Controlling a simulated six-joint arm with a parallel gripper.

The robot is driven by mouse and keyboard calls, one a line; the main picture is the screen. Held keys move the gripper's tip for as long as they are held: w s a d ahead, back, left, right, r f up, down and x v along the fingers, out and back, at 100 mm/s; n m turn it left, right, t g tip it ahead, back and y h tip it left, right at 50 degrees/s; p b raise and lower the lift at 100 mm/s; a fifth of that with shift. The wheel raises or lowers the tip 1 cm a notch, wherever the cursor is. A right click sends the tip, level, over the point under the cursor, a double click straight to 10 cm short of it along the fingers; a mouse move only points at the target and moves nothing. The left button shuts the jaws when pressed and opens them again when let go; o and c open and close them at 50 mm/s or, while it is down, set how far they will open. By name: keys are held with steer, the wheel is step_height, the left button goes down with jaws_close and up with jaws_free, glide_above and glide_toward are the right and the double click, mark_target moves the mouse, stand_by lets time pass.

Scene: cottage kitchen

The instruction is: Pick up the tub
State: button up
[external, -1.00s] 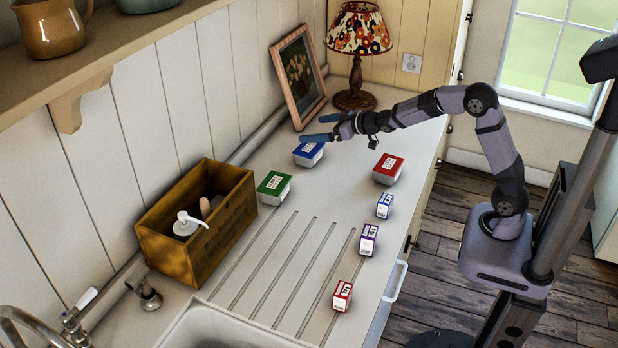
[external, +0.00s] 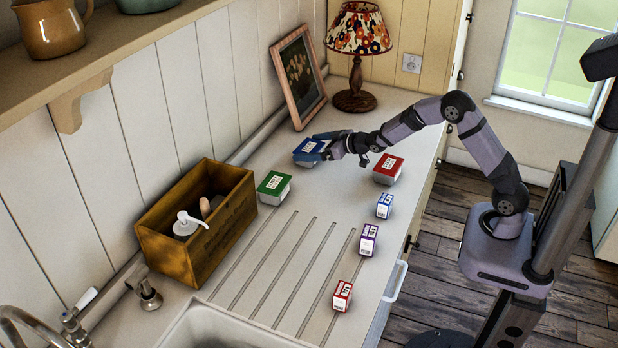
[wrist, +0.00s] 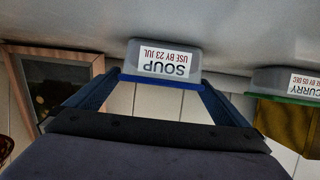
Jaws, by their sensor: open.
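A blue-lidded tub (external: 306,147) stands upright on the counter near the picture frame. In the wrist view this tub (wrist: 163,62) is upside down in the picture, with a label reading SOUP, USE BY 23 JUL. My gripper (external: 319,146) is down at counter level beside it. In the wrist view my open gripper (wrist: 161,82) has its fingertips at either side of the blue lid; whether they touch it I cannot tell. A green-lidded tub (external: 273,186) stands nearer the sink; its label reads CURRY in the wrist view (wrist: 285,82). A red-lidded tub (external: 388,168) stands to the right.
Three small cartons, blue (external: 384,205), purple (external: 368,240) and red (external: 342,295), line the counter's right side. A lamp (external: 356,50) and picture frame (external: 299,75) stand behind.

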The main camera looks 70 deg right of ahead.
mark_target(300, 147)
steer(key=shift+p+x, duration=0.6)
steer(key=shift+x, duration=1.85)
steer(key=shift+r, duration=0.1)
steer(key=c, duration=1.2)
steer(key=shift+r, duration=0.15)
step_height(300, 147, up, 10)
steer(key=shift+f, duration=0.1)
